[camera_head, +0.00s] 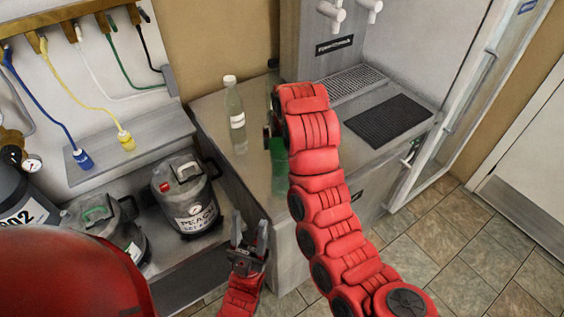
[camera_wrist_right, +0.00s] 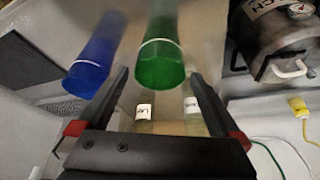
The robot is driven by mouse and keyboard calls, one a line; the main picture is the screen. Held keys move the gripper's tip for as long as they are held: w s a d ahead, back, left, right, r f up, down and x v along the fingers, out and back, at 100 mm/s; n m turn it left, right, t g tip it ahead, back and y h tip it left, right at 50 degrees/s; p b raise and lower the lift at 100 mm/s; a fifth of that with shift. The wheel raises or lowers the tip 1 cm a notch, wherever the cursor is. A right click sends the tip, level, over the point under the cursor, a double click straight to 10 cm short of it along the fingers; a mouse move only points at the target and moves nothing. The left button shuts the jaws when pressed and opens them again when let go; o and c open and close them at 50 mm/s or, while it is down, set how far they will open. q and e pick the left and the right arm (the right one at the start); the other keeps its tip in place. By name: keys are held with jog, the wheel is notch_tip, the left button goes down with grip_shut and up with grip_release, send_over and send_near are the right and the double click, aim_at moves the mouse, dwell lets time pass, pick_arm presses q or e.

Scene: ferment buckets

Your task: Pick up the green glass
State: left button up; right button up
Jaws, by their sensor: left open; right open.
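The green glass (camera_wrist_right: 160,55) shows in the right wrist view, centred ahead of my right gripper (camera_wrist_right: 162,78). That gripper is open, with one finger on each side of the lower part of the glass in the picture. I cannot tell whether they touch. In the head view the green glass (camera_head: 279,167) stands on the metal counter, partly hidden by my right arm. My right gripper (camera_head: 269,128) is mostly hidden there. My left gripper (camera_head: 249,222) is open and empty, low in front of the counter, apart from the glass.
A blue glass (camera_wrist_right: 92,62) stands beside the green one. A clear bottle with a white label (camera_head: 236,105) stands on the counter (camera_head: 208,110); two labelled bottles show in the wrist view. A PEACH keg (camera_head: 187,200) stands at left. A black mat (camera_head: 388,120) lies at right.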

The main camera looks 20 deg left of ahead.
aim_at(282, 148)
jog(key=p+x, duration=0.1)
jog(key=x, duration=0.3)
jog(key=shift+w+f+p, duration=0.1)
jog(key=shift+f+p, duration=0.3)
jog(key=p+x, duration=0.1)
jog(key=x, duration=0.2)
jog(key=shift+f+p, duration=0.2)
jog(key=shift+p, duration=0.1)
jog(key=shift+w+a+f, duration=0.2)
jog(key=shift+w+f, duration=0.05)
jog(key=shift+f, duration=0.3)
jog(key=shift+c, duration=0.2)
jog(key=c, duration=1.3)
jog(key=shift+r, duration=0.1)
